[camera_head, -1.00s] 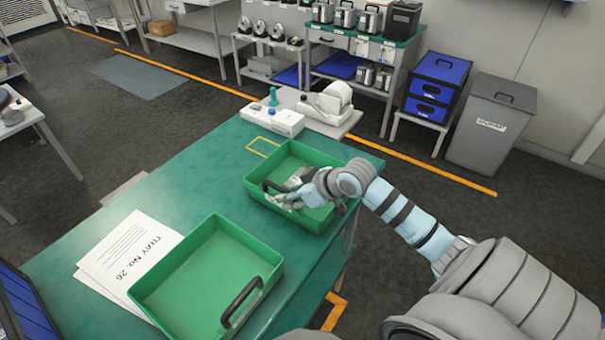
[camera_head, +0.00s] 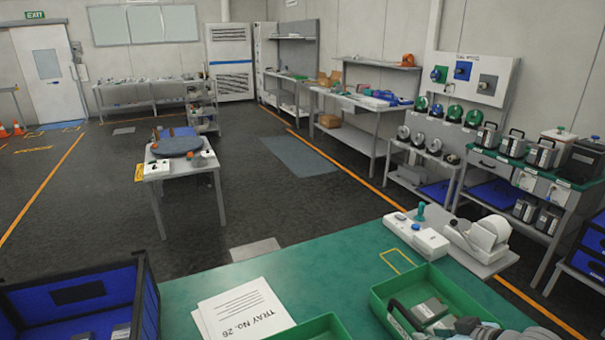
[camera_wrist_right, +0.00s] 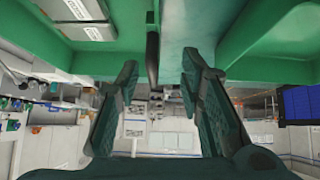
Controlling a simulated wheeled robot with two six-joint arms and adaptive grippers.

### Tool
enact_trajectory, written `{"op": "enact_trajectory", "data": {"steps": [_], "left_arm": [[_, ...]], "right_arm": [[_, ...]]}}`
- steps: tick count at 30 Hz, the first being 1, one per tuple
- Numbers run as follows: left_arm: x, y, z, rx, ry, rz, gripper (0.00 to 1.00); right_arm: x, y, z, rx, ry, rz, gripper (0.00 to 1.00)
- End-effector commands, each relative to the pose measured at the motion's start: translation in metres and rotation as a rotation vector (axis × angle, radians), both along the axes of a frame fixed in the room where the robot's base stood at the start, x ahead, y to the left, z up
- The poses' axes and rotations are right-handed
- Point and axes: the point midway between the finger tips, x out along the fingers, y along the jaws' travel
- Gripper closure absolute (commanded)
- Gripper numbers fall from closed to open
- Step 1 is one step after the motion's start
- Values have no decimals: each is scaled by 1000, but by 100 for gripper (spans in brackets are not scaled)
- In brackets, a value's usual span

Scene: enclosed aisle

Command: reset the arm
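My right gripper (camera_head: 470,328) is at the bottom right of the head view, over the right green tray (camera_head: 395,283), partly cut off by the frame edge. In the right wrist view its two dark fingers (camera_wrist_right: 160,62) are spread apart. The tray's black handle (camera_wrist_right: 152,48) shows between or just beyond them; I cannot tell if they touch it. Grey boxes with white labels (camera_wrist_right: 88,32) lie in the tray. My left gripper is not in view.
A second green tray (camera_head: 318,328) is mostly cut off at the bottom. A "TRAY No. 26" paper (camera_head: 243,311) lies on the green table (camera_head: 300,268). A blue crate (camera_head: 148,290) stands left, a tape dispenser (camera_head: 482,238) right. Dark floor lies beyond.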

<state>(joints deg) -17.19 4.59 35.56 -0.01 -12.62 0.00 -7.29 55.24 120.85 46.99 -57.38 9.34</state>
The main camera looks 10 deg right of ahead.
Motion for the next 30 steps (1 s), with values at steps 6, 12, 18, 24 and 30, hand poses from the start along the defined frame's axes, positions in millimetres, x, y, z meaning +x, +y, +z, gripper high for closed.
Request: {"op": "enact_trajectory", "data": {"steps": [6,12,18,24,30], "left_arm": [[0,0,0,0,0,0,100],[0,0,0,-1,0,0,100],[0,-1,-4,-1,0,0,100],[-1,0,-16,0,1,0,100],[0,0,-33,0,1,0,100]], "right_arm": [[-70,50,-73,-46,135,-13,65],[-151,83,-110,-101,295,-126,65],[-211,92,-136,-139,451,-263,65],[-205,83,-236,-143,494,-271,65],[-233,74,-356,-142,551,-283,65]]}}
